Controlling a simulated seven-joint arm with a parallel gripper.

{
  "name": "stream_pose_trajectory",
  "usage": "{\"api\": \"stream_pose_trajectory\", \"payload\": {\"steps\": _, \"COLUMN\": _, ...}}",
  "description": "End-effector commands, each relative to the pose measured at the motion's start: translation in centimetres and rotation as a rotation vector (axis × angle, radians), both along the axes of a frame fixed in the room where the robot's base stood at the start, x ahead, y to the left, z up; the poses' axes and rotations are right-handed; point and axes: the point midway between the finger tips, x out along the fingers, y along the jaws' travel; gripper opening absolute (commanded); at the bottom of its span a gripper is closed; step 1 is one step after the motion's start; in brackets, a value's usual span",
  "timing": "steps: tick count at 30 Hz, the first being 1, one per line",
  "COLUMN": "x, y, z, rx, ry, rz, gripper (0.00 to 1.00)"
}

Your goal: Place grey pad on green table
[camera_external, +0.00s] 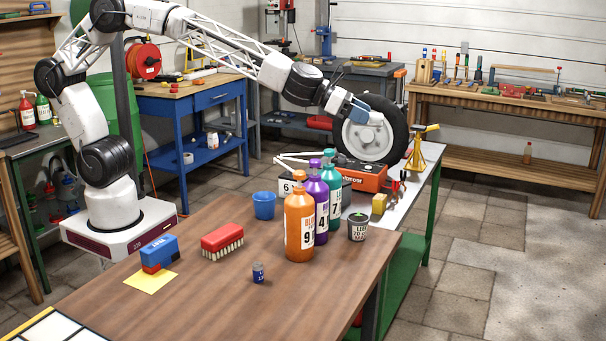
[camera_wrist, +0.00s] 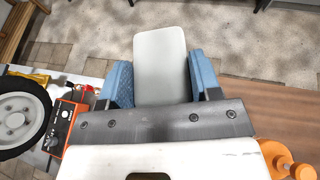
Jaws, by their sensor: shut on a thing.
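My gripper (camera_external: 352,108) is raised in front of the wheel in the external view. In the wrist view its two blue fingers are shut on the grey pad (camera_wrist: 160,62), a pale rounded plate reaching out beyond the fingertips. The pad is hard to make out against the wheel in the external view. The green table (camera_external: 412,196) has a light top, green legs and a green lower shelf. It stands behind the brown table, below my gripper. Part of its top also shows at the left of the wrist view (camera_wrist: 94,72).
Bottles, including an orange one (camera_external: 299,228), and a dark cup (camera_external: 358,227) stand at the brown table's (camera_external: 210,290) far edge.

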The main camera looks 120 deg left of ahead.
Motion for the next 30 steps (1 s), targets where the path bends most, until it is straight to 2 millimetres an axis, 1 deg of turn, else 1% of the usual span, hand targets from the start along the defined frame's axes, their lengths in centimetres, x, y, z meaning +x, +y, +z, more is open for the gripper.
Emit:
{"api": "stream_pose_trajectory", "payload": {"steps": 1, "x": -0.2, "y": 1.8, "z": 0.0, "rx": 0.000, "ry": 0.003, "rz": 0.026, "gripper": 0.31}}
{"api": "stream_pose_trajectory", "payload": {"steps": 3, "x": -0.5, "y": 4.1, "z": 0.0, "rx": -0.002, "ry": 0.004, "rz": 0.061, "gripper": 0.31}}
{"api": "stream_pose_trajectory", "payload": {"steps": 11, "x": -2.3, "y": 12.4, "z": 0.2, "rx": -0.005, "ry": 0.010, "rz": 0.193, "gripper": 0.31}}
{"api": "stream_pose_trajectory", "payload": {"steps": 12, "x": -2.6, "y": 13.7, "z": 0.2, "rx": -0.005, "ry": 0.010, "rz": 0.214, "gripper": 0.31}}
{"api": "stream_pose_trajectory", "payload": {"steps": 14, "x": -3.1, "y": 15.6, "z": 0.3, "rx": -0.005, "ry": 0.011, "rz": 0.242, "gripper": 0.31}}
{"api": "stream_pose_trajectory", "payload": {"steps": 18, "x": -4.6, "y": 20.0, "z": 0.3, "rx": -0.006, "ry": 0.013, "rz": 0.313, "gripper": 0.31}}
{"api": "stream_pose_trajectory", "payload": {"steps": 23, "x": -6.6, "y": 25.0, "z": 0.4, "rx": -0.006, "ry": 0.014, "rz": 0.393, "gripper": 0.31}}
{"api": "stream_pose_trajectory", "payload": {"steps": 30, "x": -10.0, "y": 32.1, "z": 0.4, "rx": -0.007, "ry": 0.015, "rz": 0.511, "gripper": 0.31}}
